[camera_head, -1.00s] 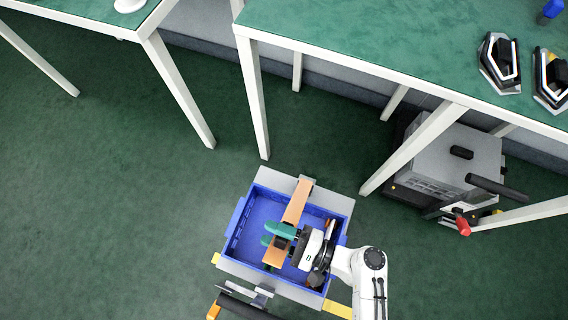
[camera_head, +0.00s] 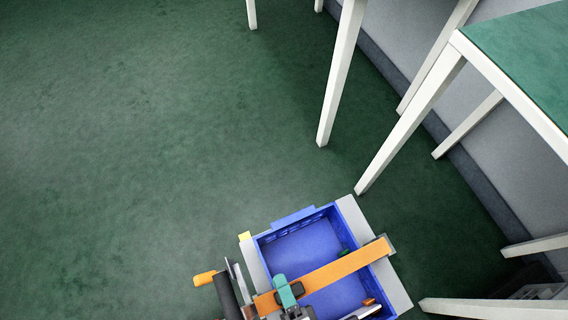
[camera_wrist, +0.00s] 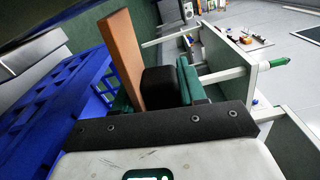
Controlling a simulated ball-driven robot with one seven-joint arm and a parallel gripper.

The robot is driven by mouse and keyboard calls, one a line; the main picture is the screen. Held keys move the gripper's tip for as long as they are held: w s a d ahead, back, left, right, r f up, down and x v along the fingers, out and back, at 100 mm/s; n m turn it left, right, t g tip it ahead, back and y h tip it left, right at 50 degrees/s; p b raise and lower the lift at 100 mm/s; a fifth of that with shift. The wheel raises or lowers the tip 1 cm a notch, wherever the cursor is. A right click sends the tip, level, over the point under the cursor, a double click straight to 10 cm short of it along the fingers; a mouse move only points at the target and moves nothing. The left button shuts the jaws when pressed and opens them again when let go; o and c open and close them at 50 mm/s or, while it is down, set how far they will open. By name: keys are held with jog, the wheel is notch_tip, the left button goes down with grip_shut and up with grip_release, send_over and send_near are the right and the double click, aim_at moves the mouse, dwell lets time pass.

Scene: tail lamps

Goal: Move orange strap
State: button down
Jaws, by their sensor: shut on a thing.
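The orange strap (camera_head: 340,268) is a long flat band lying across above the blue crate (camera_head: 308,216) in the head view, from its lower left to its right edge. My gripper (camera_head: 288,293), with green fingers, is shut on the strap near its lower-left end. In the wrist view, the strap (camera_wrist: 124,58) stands out past my gripper (camera_wrist: 157,92), with a black block between the green fingers. Whether the strap touches the crate rim is unclear.
White-legged tables stand at the upper right, with one leg (camera_head: 340,75) near the crate and a green tabletop (camera_head: 530,60) at the right edge. Green floor (camera_head: 130,150) is open to the left. A small green item (camera_head: 343,252) shows inside the crate.

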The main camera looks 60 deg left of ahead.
jog(key=shift+w+d+f, duration=0.1)
jog(key=shift+w+f, duration=0.05)
jog(key=shift+f, duration=0.05)
jog(key=c, duration=0.8)
grip_release()
jog(key=d, duration=0.3)
jog(key=d+p, duration=0.1)
jog(key=d, duration=0.3)
jog(key=d+p, duration=0.1)
jog(key=d, duration=0.2)
jog(key=shift+s+d, duration=0.25)
jog(key=shift+d, duration=0.15)
jog(key=shift+c, duration=0.2)
